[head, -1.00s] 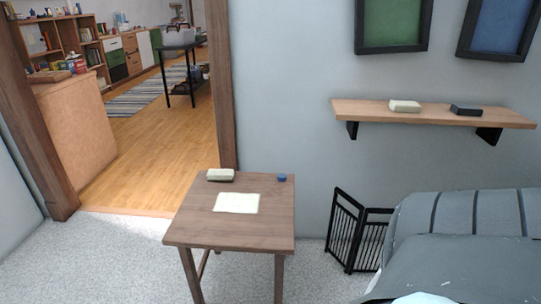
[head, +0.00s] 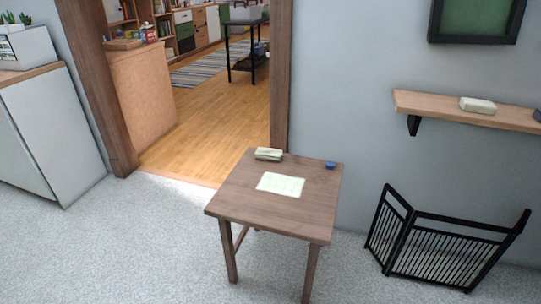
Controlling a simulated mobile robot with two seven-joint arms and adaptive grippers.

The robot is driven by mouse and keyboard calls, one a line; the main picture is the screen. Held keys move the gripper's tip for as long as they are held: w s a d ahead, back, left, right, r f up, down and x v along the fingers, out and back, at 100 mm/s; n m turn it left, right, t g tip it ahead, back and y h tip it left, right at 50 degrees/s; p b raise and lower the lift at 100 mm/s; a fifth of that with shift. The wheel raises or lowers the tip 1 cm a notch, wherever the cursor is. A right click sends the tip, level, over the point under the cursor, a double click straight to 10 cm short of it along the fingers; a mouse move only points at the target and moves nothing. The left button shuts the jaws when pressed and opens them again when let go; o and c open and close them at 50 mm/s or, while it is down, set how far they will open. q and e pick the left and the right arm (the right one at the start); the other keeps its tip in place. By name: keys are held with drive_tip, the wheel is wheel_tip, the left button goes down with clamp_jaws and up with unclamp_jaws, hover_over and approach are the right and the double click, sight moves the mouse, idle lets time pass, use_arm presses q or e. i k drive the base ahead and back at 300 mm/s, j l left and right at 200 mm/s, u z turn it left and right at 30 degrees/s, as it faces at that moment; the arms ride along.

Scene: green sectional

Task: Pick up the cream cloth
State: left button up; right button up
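The cream cloth (head: 281,184) lies flat on top of a small wooden table (head: 262,210) in the head view. It is a pale, roughly rectangular sheet near the middle of the tabletop. A cream and dark block-like object (head: 269,154) sits behind it at the table's back edge. A small blue object (head: 330,165) sits at the back right corner. Neither of my grippers shows in the head view.
A black folding metal gate (head: 440,245) stands on the carpet right of the table. A wall shelf (head: 440,107) hangs above it. A white cabinet (head: 45,135) stands at the left. Carpet left of and before the table is clear. A doorway opens behind.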

sight(272, 154)
drive_tip(key=k+l+z, duration=0.2)
drive_tip(key=k, duration=0.4)
drive_tip(key=k+z, duration=0.15)
drive_tip(key=k, duration=0.5)
drive_tip(key=z, duration=1.85)
drive_tip(key=j+z, duration=0.15)
drive_tip(key=z, duration=0.25)
drive_tip(key=j+z, duration=0.15)
drive_tip(key=z, duration=0.3)
drive_tip(key=k+j+z, duration=0.1)
drive_tip(key=z, duration=0.3)
drive_tip(key=k+j, duration=0.5)
drive_tip(key=j, duration=0.2)
drive_tip(key=k+j, duration=0.55)
drive_tip(key=j, duration=0.15)
drive_tip(key=k+j, duration=0.5)
drive_tip(key=j, duration=0.15)
drive_tip(key=k+j, duration=0.55)
drive_tip(key=j, duration=0.15)
